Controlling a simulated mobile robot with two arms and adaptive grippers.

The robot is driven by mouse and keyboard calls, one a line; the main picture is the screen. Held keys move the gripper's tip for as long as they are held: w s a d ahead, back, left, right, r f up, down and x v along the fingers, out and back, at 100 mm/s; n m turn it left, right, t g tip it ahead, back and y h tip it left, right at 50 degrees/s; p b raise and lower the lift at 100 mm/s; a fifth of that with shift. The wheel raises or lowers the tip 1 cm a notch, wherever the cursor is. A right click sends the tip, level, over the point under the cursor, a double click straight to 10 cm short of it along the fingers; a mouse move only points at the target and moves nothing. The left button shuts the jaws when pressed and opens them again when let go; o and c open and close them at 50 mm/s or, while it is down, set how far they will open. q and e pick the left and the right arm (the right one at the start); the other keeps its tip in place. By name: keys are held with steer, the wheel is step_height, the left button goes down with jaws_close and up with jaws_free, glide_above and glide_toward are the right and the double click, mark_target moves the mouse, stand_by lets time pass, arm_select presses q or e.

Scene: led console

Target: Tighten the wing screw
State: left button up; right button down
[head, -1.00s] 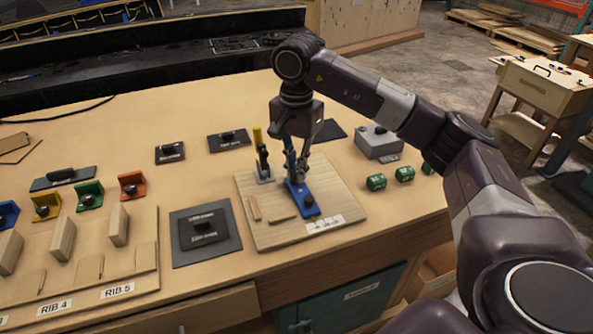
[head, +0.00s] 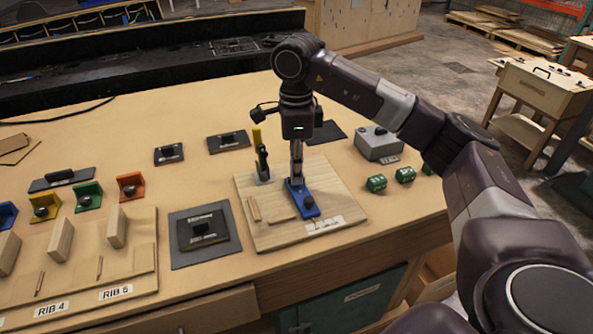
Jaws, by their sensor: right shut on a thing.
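My right gripper (head: 296,176) points straight down over the wooden board (head: 340,205) and is shut at the upright end of a blue bracket (head: 300,194). The wing screw is hidden between its fingers, so I cannot see how far in it sits. The blue bracket lies on the board, with a black knob (head: 309,203) on its near end. A second upright clamp (head: 262,163) with a yellow part stands just left of the gripper. My left gripper is not in view.
A dark square pad with a block (head: 205,235) lies left of the board. A grey box (head: 378,143) and several green cylinders (head: 376,183) are to the right. Coloured brackets and a rib rack (head: 130,275) fill the left side.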

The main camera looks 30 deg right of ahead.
steer(key=shift+w+r+m, duration=0.1)
steer(key=shift+r+m, duration=0.05)
steer(key=shift+m, duration=0.95)
steer(key=shift+w+r+m, duration=0.1)
steer(key=shift+r+m, duration=0.05)
steer(key=shift+m, duration=0.95)
steer(key=c, duration=2.1)
jaws_free()
steer(key=shift+o, duration=0.4)
steer(key=shift+s+f, duration=0.1)
steer(key=shift+f, duration=0.05)
step_height(320, 180, up, 12)
